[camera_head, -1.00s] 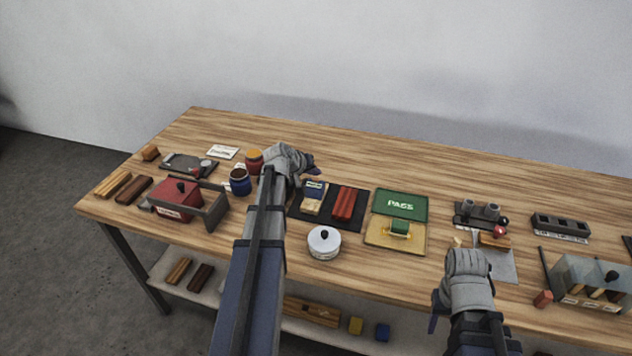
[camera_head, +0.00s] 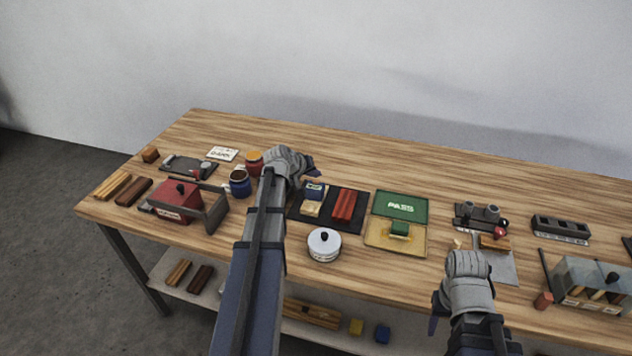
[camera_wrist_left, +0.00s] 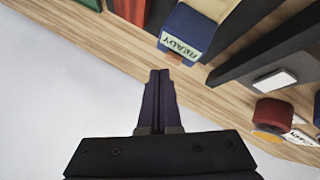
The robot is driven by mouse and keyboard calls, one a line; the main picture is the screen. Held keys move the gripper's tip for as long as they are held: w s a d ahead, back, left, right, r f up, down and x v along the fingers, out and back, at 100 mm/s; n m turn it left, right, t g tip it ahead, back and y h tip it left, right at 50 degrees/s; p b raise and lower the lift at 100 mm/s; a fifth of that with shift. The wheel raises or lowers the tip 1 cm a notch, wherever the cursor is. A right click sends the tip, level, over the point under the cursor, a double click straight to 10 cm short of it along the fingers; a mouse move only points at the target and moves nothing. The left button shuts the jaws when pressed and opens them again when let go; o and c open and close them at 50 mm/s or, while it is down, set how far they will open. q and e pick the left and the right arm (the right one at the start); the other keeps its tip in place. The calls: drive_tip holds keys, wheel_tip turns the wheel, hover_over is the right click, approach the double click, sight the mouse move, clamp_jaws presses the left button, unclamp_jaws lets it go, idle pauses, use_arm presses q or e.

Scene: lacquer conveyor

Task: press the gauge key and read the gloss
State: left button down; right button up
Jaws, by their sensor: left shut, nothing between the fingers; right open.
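The blue gauge (camera_head: 314,189) stands at the back of a dark mat near the middle of the table, over a pale wooden piece. In the left wrist view the gauge (camera_wrist_left: 190,25) shows a pale display reading READY. My left gripper (camera_head: 311,167) is just behind the gauge. In the left wrist view its dark fingers (camera_wrist_left: 160,74) are shut and empty, apart from the gauge. My right gripper (camera_head: 437,316) is open at the table's front edge, far to the right of the gauge; its fingers are partly hidden.
Red bars (camera_head: 344,204) lie on the mat (camera_head: 328,222) right of the gauge. A white lidded pot (camera_head: 324,245) stands in front. A green PASS panel (camera_head: 400,204) lies right. A dark block with a white pad (camera_wrist_left: 272,80) stands beside the gauge. Jars (camera_head: 240,183) stand left.

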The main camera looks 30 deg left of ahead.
sight(315, 185)
idle(0.8)
use_arm(q)
drive_tip(key=shift+f+b, duration=0.4)
drive_tip(key=shift+b, duration=0.05)
drive_tip(key=shift+f+b, duration=0.4)
idle(0.5)
drive_tip(key=shift+r, duration=0.1)
drive_tip(key=shift+r+p, duration=0.75)
drive_tip(key=shift+p, duration=0.15)
wheel_tip(315, 185, up, 5)
drive_tip(key=p, duration=0.5)
